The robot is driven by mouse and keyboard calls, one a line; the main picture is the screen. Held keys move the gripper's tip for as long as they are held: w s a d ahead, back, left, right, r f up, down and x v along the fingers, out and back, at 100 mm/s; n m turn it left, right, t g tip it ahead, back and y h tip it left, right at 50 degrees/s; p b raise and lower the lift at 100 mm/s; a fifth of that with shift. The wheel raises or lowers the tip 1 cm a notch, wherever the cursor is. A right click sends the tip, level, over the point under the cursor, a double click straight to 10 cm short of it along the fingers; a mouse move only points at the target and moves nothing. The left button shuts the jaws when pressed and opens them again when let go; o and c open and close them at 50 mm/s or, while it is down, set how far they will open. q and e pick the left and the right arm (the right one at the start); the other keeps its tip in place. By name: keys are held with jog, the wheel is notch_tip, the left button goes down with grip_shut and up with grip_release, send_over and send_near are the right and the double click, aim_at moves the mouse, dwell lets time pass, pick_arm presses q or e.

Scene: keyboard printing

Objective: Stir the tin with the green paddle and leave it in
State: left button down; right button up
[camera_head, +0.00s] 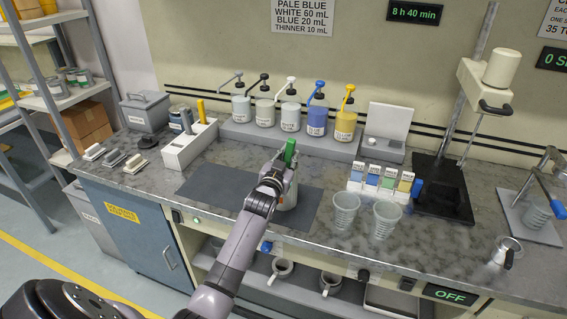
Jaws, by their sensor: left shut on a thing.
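The green paddle (289,151) stands up above the tin, its green upper part showing just beyond my gripper. The tin (288,197), with a pale side, stands on the dark grey mat (222,186) on the counter. My left gripper (284,170) reaches in from the lower left and is shut on the green paddle above the tin. The gripper and wrist hide most of the tin and the paddle's lower part, so I cannot see how deep the paddle sits. My right gripper is not in view.
Behind stands a row of pump bottles (290,114). Clear cups (386,218) and colour cards (372,184) stand to the right, before a dark-based stand (443,189). A white holder (188,146) is at left. The mat's left part is free.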

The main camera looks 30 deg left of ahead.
pick_arm(q)
jog(key=shift+f, duration=0.35)
jog(key=shift+f+b, duration=0.55)
jog(key=shift+b, duration=0.05)
jog(key=c, duration=1.4)
grip_release()
jog(key=o, duration=1)
